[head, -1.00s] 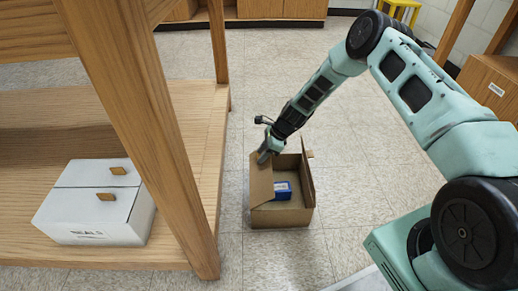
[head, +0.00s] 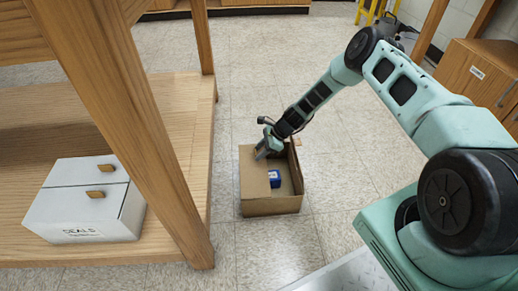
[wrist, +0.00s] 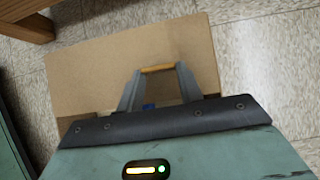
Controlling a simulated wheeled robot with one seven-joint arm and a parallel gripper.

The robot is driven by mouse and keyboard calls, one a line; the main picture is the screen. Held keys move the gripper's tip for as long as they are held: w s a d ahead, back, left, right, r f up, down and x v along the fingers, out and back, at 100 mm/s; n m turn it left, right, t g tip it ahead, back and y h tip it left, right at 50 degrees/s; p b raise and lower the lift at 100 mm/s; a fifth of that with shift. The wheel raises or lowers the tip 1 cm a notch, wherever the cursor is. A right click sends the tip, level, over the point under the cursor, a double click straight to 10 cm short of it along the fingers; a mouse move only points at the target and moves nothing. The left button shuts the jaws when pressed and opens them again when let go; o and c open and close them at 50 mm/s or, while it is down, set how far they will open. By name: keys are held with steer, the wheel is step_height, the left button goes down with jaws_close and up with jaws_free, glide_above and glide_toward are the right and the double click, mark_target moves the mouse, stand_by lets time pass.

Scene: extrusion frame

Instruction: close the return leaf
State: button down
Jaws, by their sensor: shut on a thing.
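An open cardboard box (head: 272,206) stands on the floor in the head view, with a small blue packet (head: 274,179) inside. One leaf (head: 254,177) is on its left side and another (head: 296,168) stands up at its right. My gripper (head: 262,154) is at the far left of the box, by the left leaf. In the wrist view, my gripper (wrist: 157,72) is shut on a tan tab (wrist: 157,68), with a broad cardboard panel (wrist: 95,75) behind it. A bit of blue (wrist: 148,106) shows between the fingers. I cannot tell the exact tilt of the left leaf.
A wooden shelf unit (head: 165,150) stands left of the box, its front post (head: 150,130) near my view. A wooden cabinet (head: 480,75) is at right. Floor around the box is clear.

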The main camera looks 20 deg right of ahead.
steer(key=shift+s+d+f, duration=0.2)
steer(key=shift+d+f, duration=0.15)
steer(key=shift+f, duration=0.35)
steer(key=c, duration=0.9)
jaws_free()
steer(key=shift+s+a, duration=0.1)
steer(key=r+p, duration=0.1)
steer(key=r, duration=0.2)
steer(key=r+p, duration=0.2)
steer(key=r, duration=0.2)
steer(key=w+r+p, duration=0.1)
steer(key=r+p, duration=0.1)
steer(key=r, duration=0.2)
steer(key=shift+r, duration=0.1)
